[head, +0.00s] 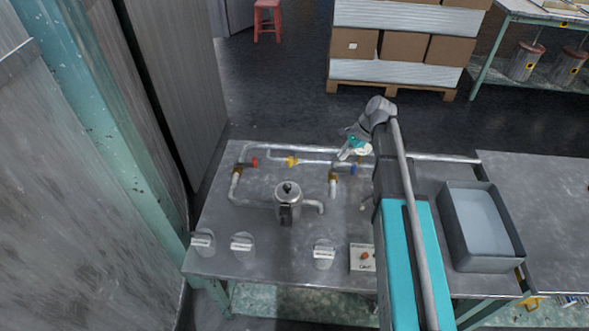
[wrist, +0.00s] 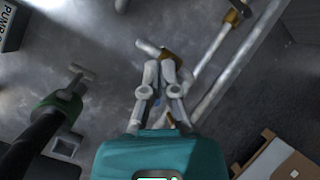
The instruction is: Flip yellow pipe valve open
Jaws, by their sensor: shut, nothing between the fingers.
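The yellow valve (head: 291,161) sits on the rear pipe run of the metal table in the head view, left of my gripper. Its handle is too small to tell its exact angle. My gripper (head: 344,154) is above the table, right of the yellow valve and near the blue valve (head: 353,169). In the wrist view my gripper (wrist: 160,62) has its fingers together and empty. Pipes and a brass fitting (wrist: 173,54) lie beyond the fingertips there. I cannot pick out the yellow valve surely in the wrist view.
A red valve (head: 253,162) is left of the yellow one. A metal pot-like vessel (head: 288,191) with pipes stands in front. A grey bin (head: 447,230) stands at the right. Table surface (head: 335,222) between is partly clear.

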